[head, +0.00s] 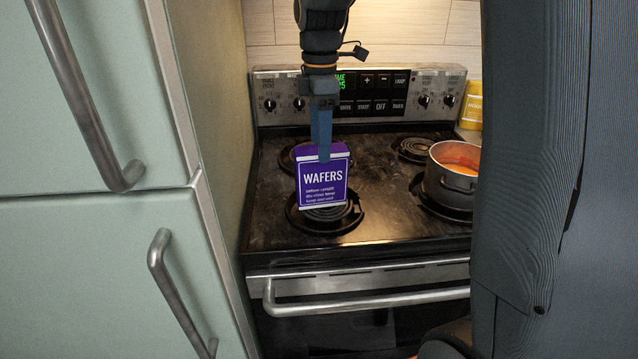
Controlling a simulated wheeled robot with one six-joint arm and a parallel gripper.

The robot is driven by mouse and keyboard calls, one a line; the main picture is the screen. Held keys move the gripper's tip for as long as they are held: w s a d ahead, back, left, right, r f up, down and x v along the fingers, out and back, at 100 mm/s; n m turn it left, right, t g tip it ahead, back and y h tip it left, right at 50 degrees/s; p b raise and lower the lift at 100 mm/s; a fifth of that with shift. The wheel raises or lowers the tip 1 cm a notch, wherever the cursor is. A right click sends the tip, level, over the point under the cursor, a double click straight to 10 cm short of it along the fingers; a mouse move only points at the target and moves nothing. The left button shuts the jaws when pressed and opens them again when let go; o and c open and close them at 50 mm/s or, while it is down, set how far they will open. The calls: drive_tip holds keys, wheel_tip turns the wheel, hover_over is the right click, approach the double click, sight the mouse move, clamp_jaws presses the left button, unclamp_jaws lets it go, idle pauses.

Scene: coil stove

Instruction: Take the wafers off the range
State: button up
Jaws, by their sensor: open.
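The wafers box (324,185) is purple with a white "WAFERS" label and stands upright at the front left coil burner (328,216) of the range (275,228). My gripper (322,152) points down from above at the top of the box. It is open, and a finger overlaps the upper front of the box in this view. The other finger is not clearly seen. I cannot tell whether the fingers touch the box. The box hides part of the burner and its own back.
A pot (452,178) with orange-red contents stands on the right burners. A yellow container (472,106) is at the back right. The range's control panel (365,95) rises behind, and a pale green fridge (90,240) with handles stands close on the left. The stovetop's middle is clear.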

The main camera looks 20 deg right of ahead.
sight(321, 177)
drive_tip(key=f+b, duration=0.2)
drive_tip(key=shift+w+f, duration=0.35)
drive_tip(key=shift+w, duration=0.05)
drive_tip(key=shift+s+d+f+p, duration=0.15)
drive_tip(key=shift+f+p, duration=0.45)
drive_tip(key=shift+f, duration=1.35)
drive_tip(key=shift+s+f+p, duration=0.15)
drive_tip(key=shift+f+p, duration=0.45)
drive_tip(key=shift+f, duration=1.35)
drive_tip(key=c, duration=1.4)
